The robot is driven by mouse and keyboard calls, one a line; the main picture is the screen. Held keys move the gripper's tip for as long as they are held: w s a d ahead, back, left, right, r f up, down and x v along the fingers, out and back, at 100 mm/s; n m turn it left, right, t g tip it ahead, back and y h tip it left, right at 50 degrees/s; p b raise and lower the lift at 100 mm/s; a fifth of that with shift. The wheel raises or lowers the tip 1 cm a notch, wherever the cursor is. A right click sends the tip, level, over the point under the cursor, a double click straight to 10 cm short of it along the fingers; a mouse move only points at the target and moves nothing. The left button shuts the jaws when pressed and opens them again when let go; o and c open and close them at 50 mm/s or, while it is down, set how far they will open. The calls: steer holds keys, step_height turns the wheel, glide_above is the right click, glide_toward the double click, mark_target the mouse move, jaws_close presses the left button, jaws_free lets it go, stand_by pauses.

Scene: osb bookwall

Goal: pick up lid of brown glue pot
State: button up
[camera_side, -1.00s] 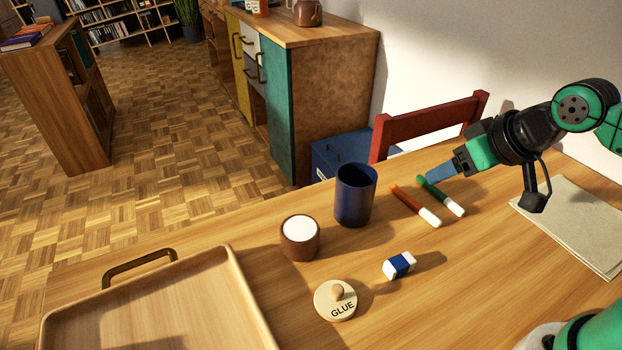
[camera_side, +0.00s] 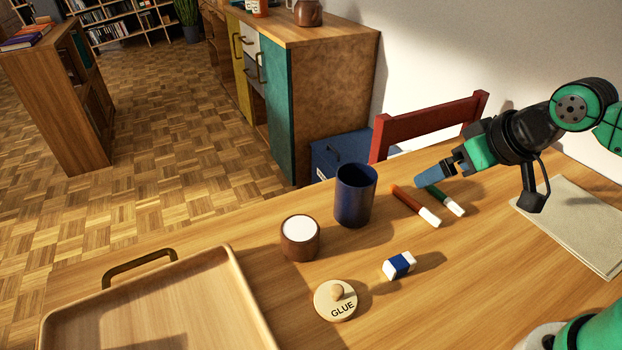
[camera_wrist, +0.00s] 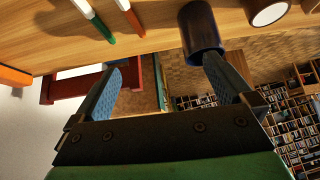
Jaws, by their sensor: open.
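The lid (camera_side: 336,301) is a round cream disc marked GLUE with a small wooden knob, lying flat on the table in the side view. The brown glue pot (camera_side: 299,244) stands open behind and left of it, showing white inside; it also shows at the top of the wrist view (camera_wrist: 268,12). My gripper (camera_side: 431,178) has blue fingers and is in the air by the markers, well right of and beyond the lid. In the wrist view its fingers (camera_wrist: 166,80) are spread apart with nothing between them. The lid is not visible in the wrist view.
A dark blue cup (camera_side: 355,200) stands between the pot and the markers. An orange marker (camera_side: 408,200) and a green marker (camera_side: 440,195) lie near my gripper. A blue-and-white eraser (camera_side: 399,265) lies right of the lid. A wooden tray (camera_side: 232,270) is at left; paper (camera_side: 575,225) is at right.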

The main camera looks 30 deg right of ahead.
steer(key=w+a+f+m+g+y, duration=0.1)
steer(key=a+f+m+g, duration=0.2)
steer(key=a, duration=0.6)
steer(key=m+g, duration=0.4)
steer(key=m, duration=0.2)
glide_above(337, 289)
steer(key=shift+h, duration=0.4)
step_height(337, 289, down, 4)
steer(key=shift+d+f, duration=0.1)
steer(key=shift+f, duration=2.95)
steer(key=c, duration=1.1)
steer(key=shift+r, duration=0.1)
